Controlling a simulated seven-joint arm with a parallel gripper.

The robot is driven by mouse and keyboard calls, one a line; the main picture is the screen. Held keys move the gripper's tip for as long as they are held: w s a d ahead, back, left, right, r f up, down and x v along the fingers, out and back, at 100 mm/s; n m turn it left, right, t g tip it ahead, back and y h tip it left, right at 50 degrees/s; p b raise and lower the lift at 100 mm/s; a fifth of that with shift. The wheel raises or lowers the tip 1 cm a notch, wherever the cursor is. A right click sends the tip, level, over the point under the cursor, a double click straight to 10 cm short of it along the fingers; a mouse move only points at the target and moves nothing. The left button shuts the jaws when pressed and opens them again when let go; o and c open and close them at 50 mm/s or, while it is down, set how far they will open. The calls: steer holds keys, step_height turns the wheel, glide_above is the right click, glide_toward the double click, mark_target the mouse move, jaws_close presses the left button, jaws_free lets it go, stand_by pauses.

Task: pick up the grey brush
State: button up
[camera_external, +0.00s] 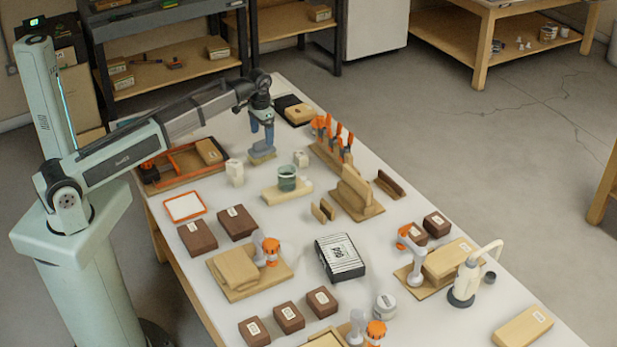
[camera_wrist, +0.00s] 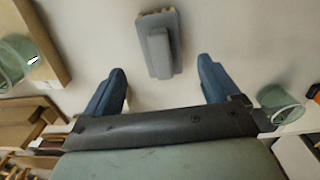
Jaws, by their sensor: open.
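The grey brush (camera_wrist: 158,52) lies on the white bench top in the wrist view, with a raised grey handle and pale tan bristles at its far edge. My gripper (camera_wrist: 161,68) is open, its two blue fingers apart and empty. The brush lies between and beyond the fingertips in that picture, with a gap on both sides. In the external view my gripper (camera_external: 262,140) points down just above the brush (camera_external: 262,157), partly covering it. I cannot tell the exact height gap.
A green cup (camera_external: 287,178) on a pale block stands near the brush. A white container (camera_external: 235,172), an orange-edged tray (camera_external: 180,170) and a rack of orange-handled tools (camera_external: 334,148) are around it. Brown boxes and wooden blocks fill the nearer bench.

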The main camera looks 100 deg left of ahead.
mark_target(262, 141)
steer(key=shift+s+a+f, duration=0.1)
steer(key=shift+f, duration=2.95)
steer(key=c, duration=1.2)
